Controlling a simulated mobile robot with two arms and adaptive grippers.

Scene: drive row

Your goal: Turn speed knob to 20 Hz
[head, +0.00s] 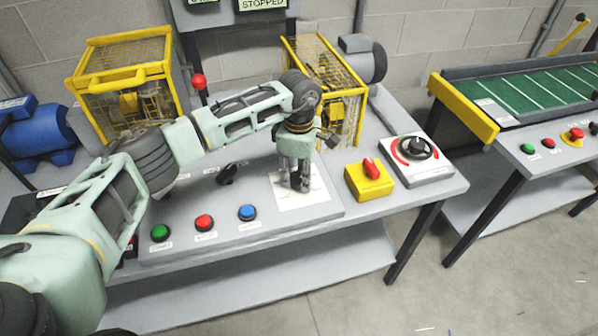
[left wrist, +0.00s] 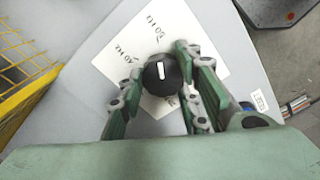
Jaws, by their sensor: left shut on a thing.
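The speed knob (left wrist: 162,75) is round and black with a white pointer line, which points up in the left wrist view. It sits on a white card (left wrist: 112,43) with handwritten Hz labels, one above the knob and one to its left; a lower label is partly hidden. I cannot read the numbers surely. My left gripper (left wrist: 157,82) has its fingers on both sides of the knob, shut on it. In the head view my left gripper (head: 296,180) points down over the card (head: 318,196), and it hides the knob. My right gripper is not in view.
Green (head: 160,232), red (head: 204,222) and blue (head: 247,212) buttons line the panel's front. A black selector (head: 228,173) is left of the gripper. A yellow box with a red switch (head: 370,182) and a dial unit (head: 415,158) stand right. Yellow cages (head: 125,60) stand behind.

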